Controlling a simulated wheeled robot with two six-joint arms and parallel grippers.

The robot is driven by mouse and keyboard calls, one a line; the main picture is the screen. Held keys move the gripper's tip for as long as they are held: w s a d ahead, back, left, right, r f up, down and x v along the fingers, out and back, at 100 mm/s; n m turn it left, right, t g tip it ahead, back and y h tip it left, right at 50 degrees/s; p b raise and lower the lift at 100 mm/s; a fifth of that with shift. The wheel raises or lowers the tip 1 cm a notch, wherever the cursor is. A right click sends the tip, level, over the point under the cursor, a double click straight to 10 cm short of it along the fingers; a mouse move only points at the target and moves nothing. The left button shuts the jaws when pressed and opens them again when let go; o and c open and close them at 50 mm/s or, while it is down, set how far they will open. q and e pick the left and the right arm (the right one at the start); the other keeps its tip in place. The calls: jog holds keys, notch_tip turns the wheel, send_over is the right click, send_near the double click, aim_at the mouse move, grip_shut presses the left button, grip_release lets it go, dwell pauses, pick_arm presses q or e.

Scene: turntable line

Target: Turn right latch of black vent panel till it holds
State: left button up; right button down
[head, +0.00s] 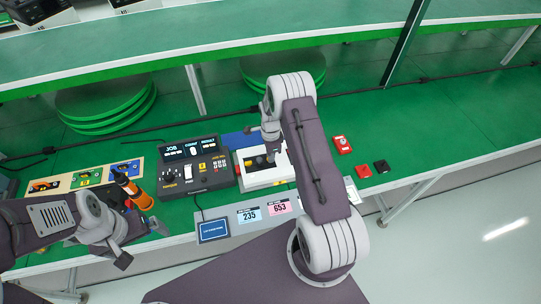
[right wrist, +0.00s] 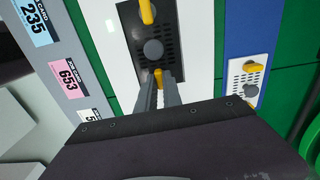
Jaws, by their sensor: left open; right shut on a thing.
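The black vent panel (right wrist: 133,32) lies on a white board (right wrist: 190,60) in the right wrist view. It has slots, a grey round knob (right wrist: 153,49) in the middle and a yellow latch (right wrist: 147,12) at its far end. A second yellow latch (right wrist: 158,75) sits at the near end, between the fingertips of my right gripper (right wrist: 158,88), which is shut on it. The fingers hide part of this latch. In the head view the panel (head: 258,161) is partly covered by my right arm. My left gripper (head: 140,244) is open and empty, low at the left, away from the panel.
A dark console (head: 195,165) stands left of the white board. Cards (head: 249,215) line the front edge. A red box (head: 342,144) and smaller red and black pieces lie right. An orange-black tool (head: 133,190) is near my left arm. A white plate (right wrist: 247,80) with a yellow latch lies beside the board.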

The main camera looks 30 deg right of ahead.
jog(key=c, duration=1.5)
grip_release()
notch_tip(320, 180, up, 9)
jog(key=shift+r+b, duration=0.1)
jog(key=shift+b, duration=0.5)
